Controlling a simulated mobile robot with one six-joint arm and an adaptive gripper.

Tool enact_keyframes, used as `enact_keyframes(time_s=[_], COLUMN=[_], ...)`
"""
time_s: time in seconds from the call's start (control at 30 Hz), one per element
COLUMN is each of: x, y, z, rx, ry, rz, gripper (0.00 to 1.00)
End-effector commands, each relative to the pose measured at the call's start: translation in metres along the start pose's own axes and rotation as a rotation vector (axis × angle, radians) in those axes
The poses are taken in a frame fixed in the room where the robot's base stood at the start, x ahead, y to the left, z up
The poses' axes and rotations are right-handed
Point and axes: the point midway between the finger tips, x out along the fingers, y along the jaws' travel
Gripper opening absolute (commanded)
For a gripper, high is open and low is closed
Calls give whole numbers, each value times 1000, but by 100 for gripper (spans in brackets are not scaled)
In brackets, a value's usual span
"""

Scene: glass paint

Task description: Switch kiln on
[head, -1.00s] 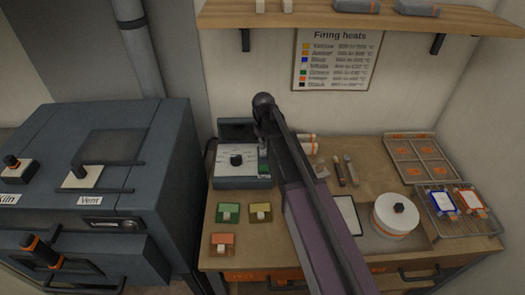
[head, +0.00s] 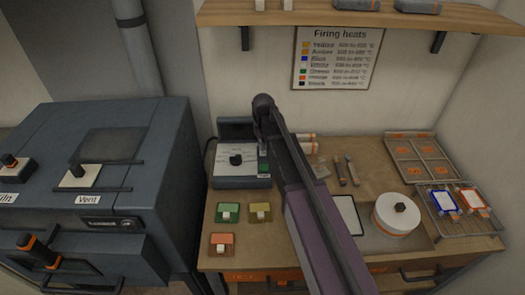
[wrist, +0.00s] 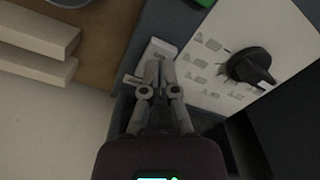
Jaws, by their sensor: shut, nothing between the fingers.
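The kiln (head: 150,150) is a dark blue-grey box at the left. A second black knob (head: 77,170) stands on a pale plate labelled Vent. A control box (head: 240,182) on the table has a white face, a black dial (head: 236,160) and a green part (head: 264,168). In the wrist view my gripper (wrist: 156,68) is shut and empty, its tips at a small whitish part (wrist: 152,52) beside the dial face (wrist: 215,50). Contact is unclear.
The worktable (head: 290,240) holds green, yellow and orange pieces, a white round turntable (head: 397,213) and a wire rack (head: 460,208) with tiles. A shelf (head: 380,18) overhangs the back. My arm crosses the table's middle.

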Motion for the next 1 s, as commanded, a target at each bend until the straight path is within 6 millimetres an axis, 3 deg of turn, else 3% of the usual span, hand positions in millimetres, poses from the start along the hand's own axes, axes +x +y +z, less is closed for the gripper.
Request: enact_keyframes(time_s=[1.0], x=[11], y=[0], z=[0], rx=[0], ry=[0], rz=[0], gripper=[0])
